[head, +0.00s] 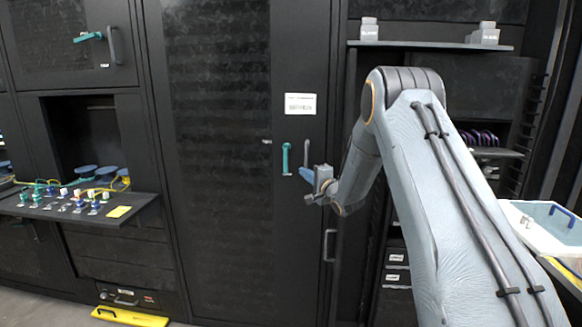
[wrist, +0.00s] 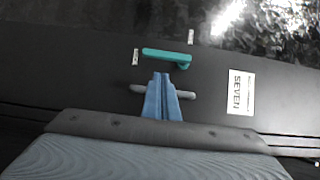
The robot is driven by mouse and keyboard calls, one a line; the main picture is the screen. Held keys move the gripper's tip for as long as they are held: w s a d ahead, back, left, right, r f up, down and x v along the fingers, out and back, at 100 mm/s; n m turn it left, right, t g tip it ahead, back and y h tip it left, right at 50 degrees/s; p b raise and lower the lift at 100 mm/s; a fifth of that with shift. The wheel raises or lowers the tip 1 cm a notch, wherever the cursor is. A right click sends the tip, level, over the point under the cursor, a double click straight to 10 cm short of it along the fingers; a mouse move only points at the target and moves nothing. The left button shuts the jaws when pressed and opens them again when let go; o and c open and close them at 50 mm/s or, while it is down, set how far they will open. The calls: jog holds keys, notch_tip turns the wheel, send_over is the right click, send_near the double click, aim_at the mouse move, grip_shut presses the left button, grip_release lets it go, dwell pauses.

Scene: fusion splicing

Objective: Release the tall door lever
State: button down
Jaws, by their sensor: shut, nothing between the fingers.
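The tall black door (head: 220,230) fills the middle of the head view. Its teal lever (head: 286,158) stands upright near the door's right edge, with a grey bar handle just to its right. In the wrist view the lever (wrist: 165,55) lies across the picture just beyond my fingertips, with a rounded hub at its right end. My gripper (head: 309,174) is shut and empty, to the right of the lever near its lower end. In the wrist view its blue fingers (wrist: 162,76) hide the middle of the grey handle (wrist: 185,95). A small gap shows between fingertips and lever.
A white label (head: 300,104) is on the door above the lever. A shelf (head: 150,198) with small connectors juts out at the left. Another teal lever (head: 88,37) is on the upper left door. A white bin (head: 545,225) stands at the right.

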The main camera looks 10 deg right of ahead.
jog(key=p, duration=0.3)
send_near(293, 166)
jog(key=w+a+r, duration=0.1)
jog(key=a, duration=0.1)
jog(key=w+a+r, duration=0.1)
jog(key=w+a, duration=0.1)
jog(key=shift+w+r, duration=0.1)
jog(key=shift+r, duration=0.15)
